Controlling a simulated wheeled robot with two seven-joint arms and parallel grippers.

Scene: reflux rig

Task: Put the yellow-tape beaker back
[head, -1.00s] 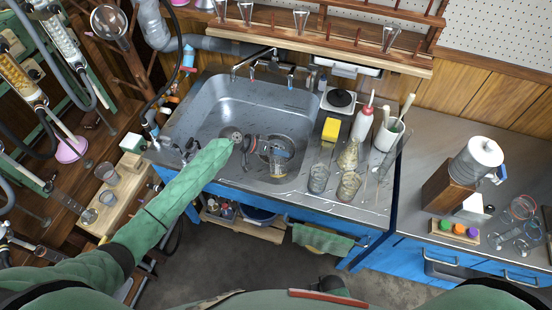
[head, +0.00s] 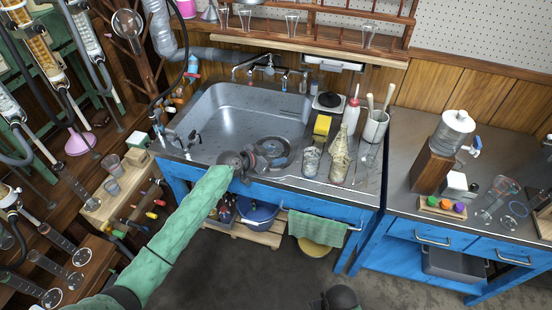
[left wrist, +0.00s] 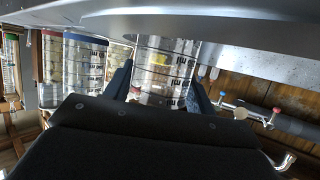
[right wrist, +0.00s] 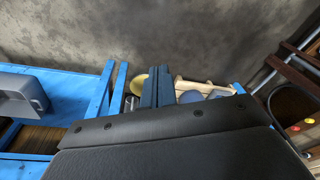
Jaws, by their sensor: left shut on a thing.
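My left gripper (head: 262,162) is over the front part of the sink (head: 236,112), shut on a clear glass beaker (head: 281,160). In the left wrist view the beaker (left wrist: 166,72) stands between the two dark fingers, with black graduation marks. A yellow patch shows on or through its glass; I cannot tell whether it is tape. My right gripper (right wrist: 157,86) has its fingers together and empty, over the floor. In the head view, only a dark part of the right arm shows at the bottom edge.
Glassware (head: 311,158), a yellow sponge (head: 322,125), a wash bottle (head: 352,113) and a brush pot (head: 375,125) crowd the counter right of the sink. A wooden bench (head: 125,180) with beakers stands at left. A green towel (head: 318,229) hangs in front. The floor ahead is clear.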

